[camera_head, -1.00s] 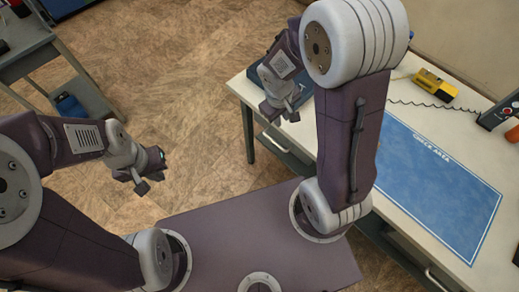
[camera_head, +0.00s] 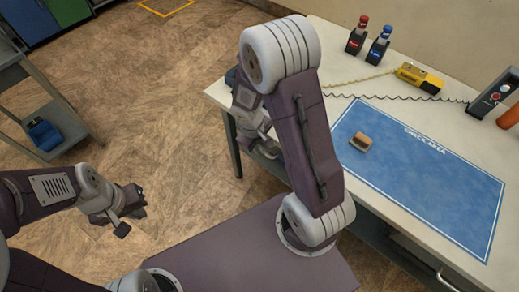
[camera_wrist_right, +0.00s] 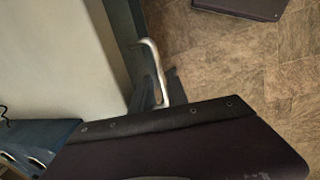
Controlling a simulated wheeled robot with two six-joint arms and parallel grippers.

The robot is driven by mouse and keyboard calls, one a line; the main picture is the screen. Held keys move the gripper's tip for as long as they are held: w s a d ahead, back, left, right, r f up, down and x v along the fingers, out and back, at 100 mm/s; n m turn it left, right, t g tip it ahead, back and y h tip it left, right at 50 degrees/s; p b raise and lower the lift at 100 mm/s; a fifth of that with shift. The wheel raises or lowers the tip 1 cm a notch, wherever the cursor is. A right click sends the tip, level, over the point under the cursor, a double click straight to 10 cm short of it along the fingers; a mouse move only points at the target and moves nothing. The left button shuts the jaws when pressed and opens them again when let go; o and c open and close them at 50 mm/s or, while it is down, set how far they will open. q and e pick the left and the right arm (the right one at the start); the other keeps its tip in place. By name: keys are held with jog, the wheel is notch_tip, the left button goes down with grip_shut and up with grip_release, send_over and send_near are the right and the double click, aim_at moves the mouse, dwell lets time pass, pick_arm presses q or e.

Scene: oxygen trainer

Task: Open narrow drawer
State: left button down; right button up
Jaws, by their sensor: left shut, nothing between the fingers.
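The workbench (camera_head: 345,82) stands at the right, with drawers under its front edge. A metal handle (camera_head: 449,281) shows on a drawer front at the lower right. A curved silver handle (camera_wrist_right: 152,66) sticks out from the bench front in the right wrist view; I cannot tell which drawer it belongs to. My right gripper (camera_head: 262,146) is low at the bench's near left corner, partly hidden by my arm; its finger opening is not clear. My left gripper (camera_head: 131,207) is shut and empty over the open floor, away from the bench.
A blue mat (camera_head: 430,190) with a small tan block (camera_head: 361,143) lies on the bench. A red-capped bottle (camera_head: 357,36), blue-capped bottle (camera_head: 379,45) and yellow device (camera_head: 419,78) stand behind. A grey cart (camera_head: 22,112) is at the left. Floor between is clear.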

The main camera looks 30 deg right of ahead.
jog(key=shift+d+f, duration=0.1)
jog(key=shift+f, duration=0.45)
grip_shut()
dwell(1.0)
